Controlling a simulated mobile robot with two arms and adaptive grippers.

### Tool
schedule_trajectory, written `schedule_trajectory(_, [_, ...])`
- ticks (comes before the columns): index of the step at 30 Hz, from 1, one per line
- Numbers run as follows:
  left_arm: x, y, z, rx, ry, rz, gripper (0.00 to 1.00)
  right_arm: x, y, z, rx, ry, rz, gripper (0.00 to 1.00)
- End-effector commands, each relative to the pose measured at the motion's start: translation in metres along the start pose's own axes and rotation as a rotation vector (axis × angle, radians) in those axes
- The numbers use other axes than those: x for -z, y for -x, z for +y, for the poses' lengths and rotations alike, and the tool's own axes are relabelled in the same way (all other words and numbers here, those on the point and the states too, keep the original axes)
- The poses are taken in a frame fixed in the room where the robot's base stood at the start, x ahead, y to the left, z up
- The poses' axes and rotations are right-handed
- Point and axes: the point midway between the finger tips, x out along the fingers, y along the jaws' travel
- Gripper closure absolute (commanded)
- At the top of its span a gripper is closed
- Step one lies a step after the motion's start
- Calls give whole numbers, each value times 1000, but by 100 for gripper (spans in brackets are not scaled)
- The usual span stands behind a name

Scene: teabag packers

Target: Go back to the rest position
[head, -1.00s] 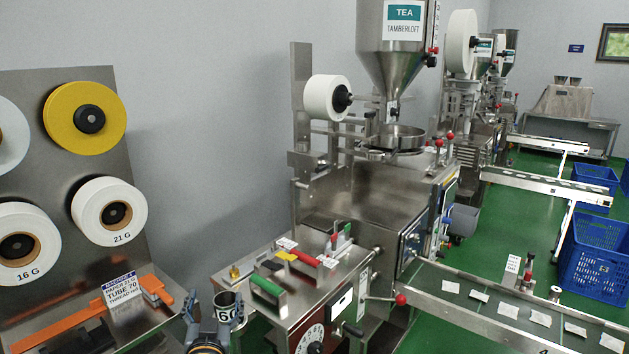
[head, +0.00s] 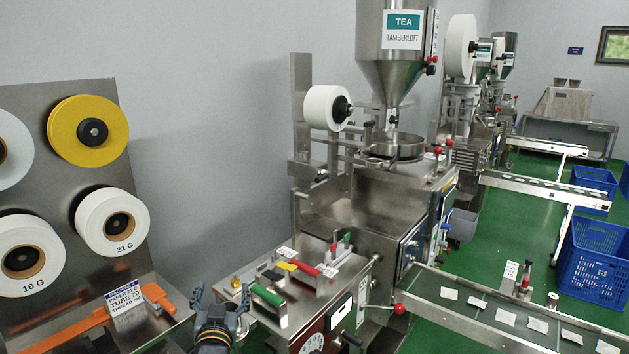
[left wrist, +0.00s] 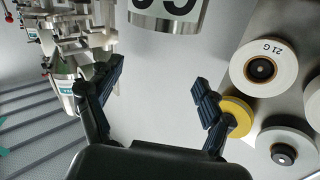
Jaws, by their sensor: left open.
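My left gripper (head: 221,298) is at the bottom of the head view, between the paper-roll panel and the front of the packing machine. It is open, and its two fingers stand wide apart with nothing between them in the left wrist view (left wrist: 152,100). A steel cylinder marked "60" (left wrist: 168,18) shows at the top of the left wrist view, beyond the fingertips and apart from them. I cannot make it out in the head view now. My right gripper is in neither view.
The roll panel (head: 165,190) stands left, with a yellow roll (head: 88,131), white rolls and an orange bar (head: 85,325). The steel machine (head: 350,215) is right, with a red-knobbed lever (head: 399,309). A conveyor (head: 470,325) carries several teabags. Blue crates (head: 590,268) stand on the green floor.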

Motion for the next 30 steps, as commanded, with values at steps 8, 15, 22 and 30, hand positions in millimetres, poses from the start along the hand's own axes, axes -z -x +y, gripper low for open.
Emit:
schedule_trajectory(8, [40, -2, 2, -2, 28, 12, 20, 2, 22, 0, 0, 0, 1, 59])
schedule_trajectory(15, [40, -2, 2, -2, 28, 13, 20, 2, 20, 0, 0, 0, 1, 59])
schedule_trajectory(22, [39, -3, 0, -1, 23, 15, 20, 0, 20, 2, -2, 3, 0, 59])
schedule_trajectory(30, [32, -6, -14, 3, 0, 22, 20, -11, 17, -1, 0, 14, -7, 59])
